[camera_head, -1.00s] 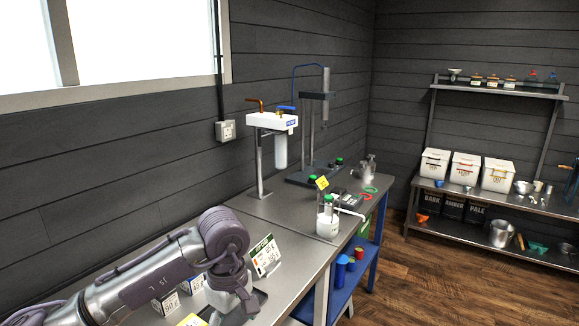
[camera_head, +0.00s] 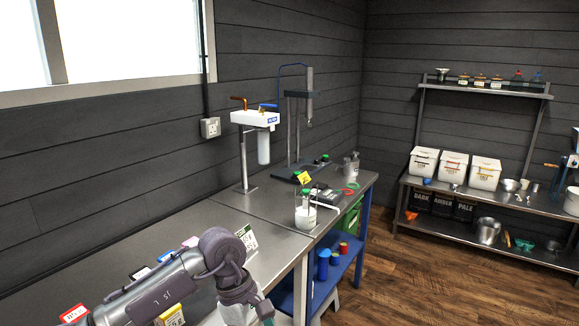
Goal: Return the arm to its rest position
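My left arm (camera_head: 165,285) reaches in from the lower left over the near metal bench (camera_head: 150,245), its elbow bent downward. My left gripper (camera_head: 264,309) hangs at the bottom of the picture by the bench's front edge. It is small, dark and partly cut off, so its fingers cannot be made out. No held object can be made out in it. My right arm and gripper are out of view.
Small labelled boxes (camera_head: 170,316) stand around my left arm. A white-based jar (camera_head: 306,217) and a tap unit (camera_head: 255,118) stand farther along the bench. White bins (camera_head: 454,168) sit on a right-hand rack. Wooden floor (camera_head: 400,285) lies open between.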

